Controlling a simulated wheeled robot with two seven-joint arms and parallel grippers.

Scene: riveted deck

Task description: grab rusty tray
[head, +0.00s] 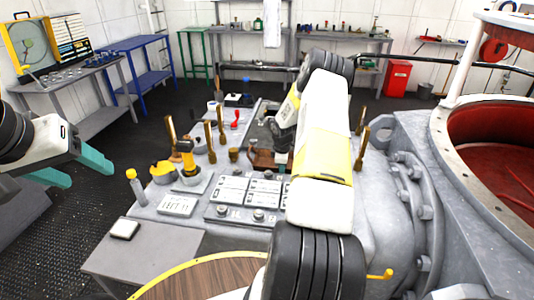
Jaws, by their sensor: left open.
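A rusty brown tray (262,158) lies on the grey riveted deck near the middle of the head view. Its right part is hidden behind my right arm. My right arm reaches over the deck, and its dark wrist (284,138) points down beside the tray. My left gripper (86,173) has teal fingers spread apart. It is empty, at the left, well away from the tray.
Several brass levers stand around the deck, and a yellow-handled lever (186,155) is left of the tray. A large round opening with a red interior (495,140) is at the right. Benches line the back wall.

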